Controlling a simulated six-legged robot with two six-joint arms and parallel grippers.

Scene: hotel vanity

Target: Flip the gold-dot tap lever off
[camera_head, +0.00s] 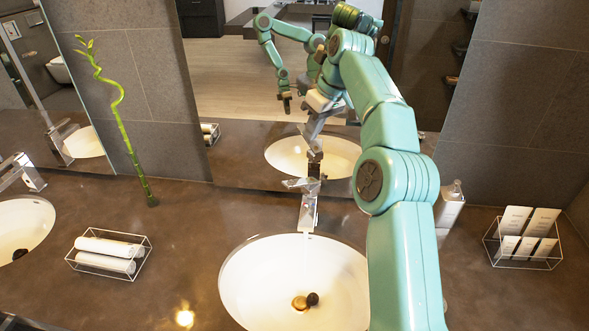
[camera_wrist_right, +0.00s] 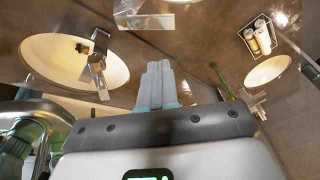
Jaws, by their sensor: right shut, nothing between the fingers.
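The middle tap (camera_head: 308,212) stands at the back rim of the middle basin (camera_head: 240,285), with a flat lever (camera_head: 297,184) on top. A second tap (camera_head: 22,172) stands at the left basin (camera_head: 22,228). My left gripper is not directly in view.
A mirror (camera_head: 235,60) behind the counter reflects my arms and a basin. A wire basket of rolled towels (camera_head: 108,254) and a bamboo stalk (camera_head: 125,130) stand left. A bottle (camera_head: 449,208) and a wire card rack (camera_head: 523,238) stand right.

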